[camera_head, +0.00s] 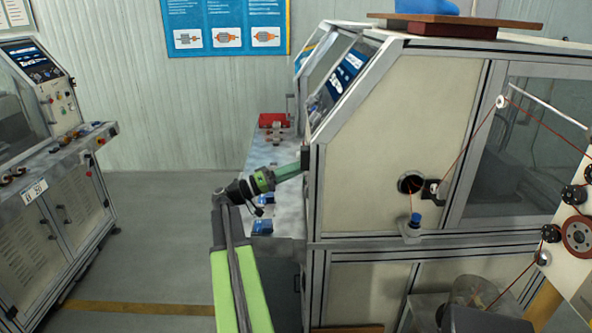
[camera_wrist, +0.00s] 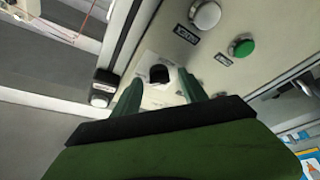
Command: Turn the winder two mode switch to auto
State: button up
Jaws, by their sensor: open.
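In the wrist view a black rotary knob (camera_wrist: 159,73), which looks like the mode switch, sits on a pale panel (camera_wrist: 160,54). My gripper (camera_wrist: 160,79) is open, with one green finger on each side of the knob in the picture. I cannot tell whether the fingers touch the knob, nor read its setting. In the head view my green arm reaches to the front of the large beige winder (camera_head: 396,120). My fingertips and the knob are hidden there behind the machine's front edge.
A white button (camera_wrist: 205,16) and a green button (camera_wrist: 241,48) with labels are beside the knob. A small black-and-white fitting (camera_wrist: 103,88) is at its left. A work shelf (camera_head: 262,152) with a red tray (camera_head: 273,120) lies by my arm. Another machine (camera_head: 50,150) stands left across open floor.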

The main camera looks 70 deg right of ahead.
jog(key=b+v, duration=0.4)
jog(key=v, duration=1.3)
jog(key=shift+a+b, duration=0.2)
jog(key=shift+b, duration=0.2)
jog(key=shift+w, duration=0.2)
